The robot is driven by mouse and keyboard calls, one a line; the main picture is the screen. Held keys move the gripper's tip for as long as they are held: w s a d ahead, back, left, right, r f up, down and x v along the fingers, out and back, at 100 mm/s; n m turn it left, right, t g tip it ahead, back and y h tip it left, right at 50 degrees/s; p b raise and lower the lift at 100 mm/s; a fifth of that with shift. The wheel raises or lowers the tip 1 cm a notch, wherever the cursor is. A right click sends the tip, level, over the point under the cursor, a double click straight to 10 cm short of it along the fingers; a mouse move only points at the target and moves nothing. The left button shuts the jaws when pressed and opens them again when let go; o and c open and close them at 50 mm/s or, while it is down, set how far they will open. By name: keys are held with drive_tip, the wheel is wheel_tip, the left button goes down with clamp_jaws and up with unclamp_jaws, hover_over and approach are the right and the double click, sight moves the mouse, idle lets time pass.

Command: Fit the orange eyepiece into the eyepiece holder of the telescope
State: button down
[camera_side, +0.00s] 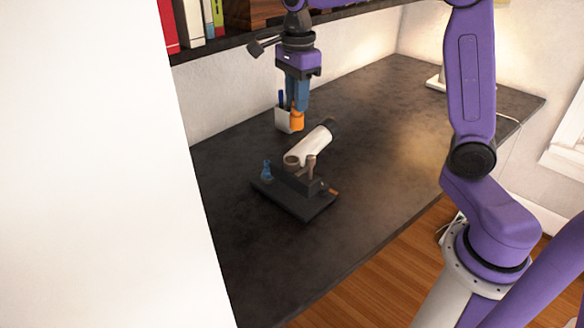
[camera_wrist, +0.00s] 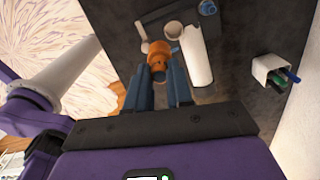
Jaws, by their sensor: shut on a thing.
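The orange eyepiece (camera_side: 297,121) is held upright between the blue fingers of my gripper (camera_side: 297,104), above the desk. It also shows between the fingertips in the wrist view (camera_wrist: 158,58). The white telescope (camera_side: 309,143) lies tilted on a dark stand (camera_side: 308,207), its dark end pointing up and right. The brown eyepiece holder (camera_side: 291,160) is at its lower end, below and apart from the eyepiece in the side view. In the wrist view the holder (camera_wrist: 173,29) lies just beyond the eyepiece.
A white pen cup (camera_side: 284,122) with blue and green pens stands behind the telescope. A small blue piece (camera_side: 266,171) stands on the stand's left end. A shelf with books (camera_side: 197,22) is above the back left. The dark desk (camera_side: 390,125) is clear to the right.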

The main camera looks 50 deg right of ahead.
drive_tip(key=shift+m, duration=0.3)
drive_tip(key=shift+w+d+f, duration=0.2)
drive_tip(key=shift+w+f, duration=0.25)
drive_tip(key=shift+f, duration=1.85)
drive_tip(key=shift+w+d+f, duration=0.25)
drive_tip(key=shift+w+f, duration=0.25)
drive_tip(key=shift+f, duration=1.75)
drive_tip(key=shift+w+d+f, duration=0.2)
drive_tip(key=shift+w+f, duration=0.25)
drive_tip(key=shift+f, duration=1.85)
drive_tip(key=shift+f, duration=0.15)
drive_tip(key=c, duration=1)
unclamp_jaws()
wheel_tip(320, 180, up, 12)
drive_tip(key=shift+r, duration=0.2)
